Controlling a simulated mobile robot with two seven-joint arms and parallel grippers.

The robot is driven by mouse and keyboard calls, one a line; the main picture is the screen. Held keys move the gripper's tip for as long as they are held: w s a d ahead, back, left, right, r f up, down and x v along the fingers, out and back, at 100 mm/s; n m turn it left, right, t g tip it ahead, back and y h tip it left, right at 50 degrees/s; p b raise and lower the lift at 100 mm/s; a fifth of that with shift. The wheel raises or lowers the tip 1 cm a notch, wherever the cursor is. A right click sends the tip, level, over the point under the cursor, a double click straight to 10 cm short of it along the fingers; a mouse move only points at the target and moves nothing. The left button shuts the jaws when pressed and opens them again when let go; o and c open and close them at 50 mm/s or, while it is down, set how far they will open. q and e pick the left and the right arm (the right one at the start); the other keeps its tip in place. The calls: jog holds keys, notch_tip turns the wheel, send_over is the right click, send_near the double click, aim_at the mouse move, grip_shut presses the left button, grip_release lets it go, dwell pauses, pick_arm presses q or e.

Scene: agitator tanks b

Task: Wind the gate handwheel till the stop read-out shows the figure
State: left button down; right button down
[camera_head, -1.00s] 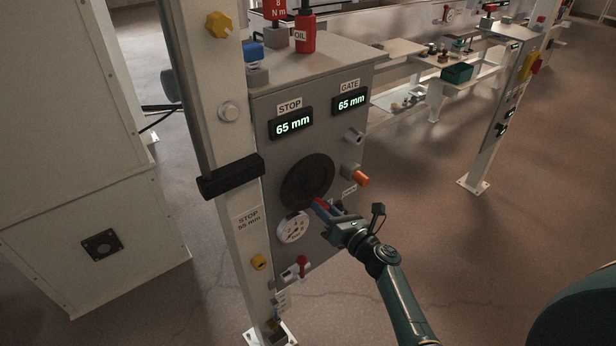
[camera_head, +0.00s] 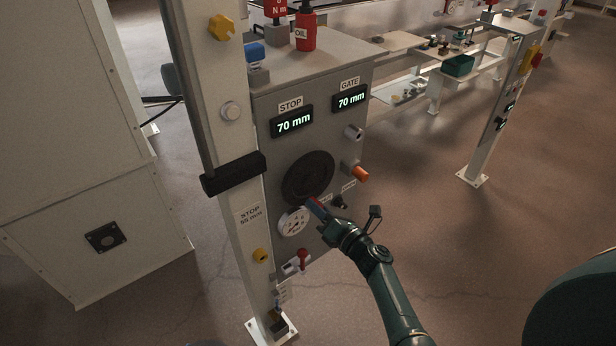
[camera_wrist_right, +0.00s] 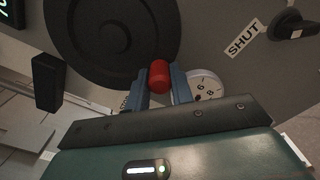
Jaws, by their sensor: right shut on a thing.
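The black gate handwheel (camera_head: 307,177) is on the front of the grey panel; it also fills the upper left of the right wrist view (camera_wrist_right: 112,40). My right gripper (camera_head: 318,208) is at the wheel's lower edge. In the wrist view its blue fingers are shut on the red crank knob (camera_wrist_right: 160,76). The stop read-out (camera_head: 292,123) shows 70 mm. The gate read-out (camera_head: 350,97) also shows 70 mm. A small plate (camera_head: 250,214) on the post reads STOP with a figure that looks like 55 mm. My left gripper is out of view.
A round gauge (camera_head: 294,221) and a red-handled lever (camera_head: 303,258) sit below the wheel. An orange knob (camera_head: 359,173) is to its right. A black block (camera_head: 233,175) juts from the post at the left. The floor right of the panel is open.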

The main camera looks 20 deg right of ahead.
aim_at(322, 190)
jog(key=shift+a, duration=0.2)
jog(key=shift+w+d+f+n+b, duration=0.1)
jog(key=shift+d+f+n+b, duration=0.1)
jog(key=shift+d+n+b, duration=0.3)
jog(key=shift+w+d+r+n+b, duration=0.1)
jog(key=shift+d+n+b, duration=0.25)
jog(key=shift+n, duration=0.2)
jog(key=shift+w+d+n+b, duration=0.1)
jog(key=shift+d+n+b, duration=0.1)
jog(key=shift+n+b, duration=0.3)
jog(key=shift+w+d+r+n, duration=0.1)
jog(key=shift+d+r+n, duration=0.1)
jog(key=shift+n, duration=0.25)
jog(key=shift+d+r+n, duration=0.1)
jog(key=shift+n, duration=0.3)
jog(key=shift+w+d+r+n+b, duration=0.2)
jog(key=shift+d+n+b, duration=0.2)
jog(key=shift+n+b, duration=0.35)
jog(key=shift+w+d+r+n, duration=0.1)
jog(key=shift+d+r+n, duration=0.15)
jog(key=shift+n, duration=0.4)
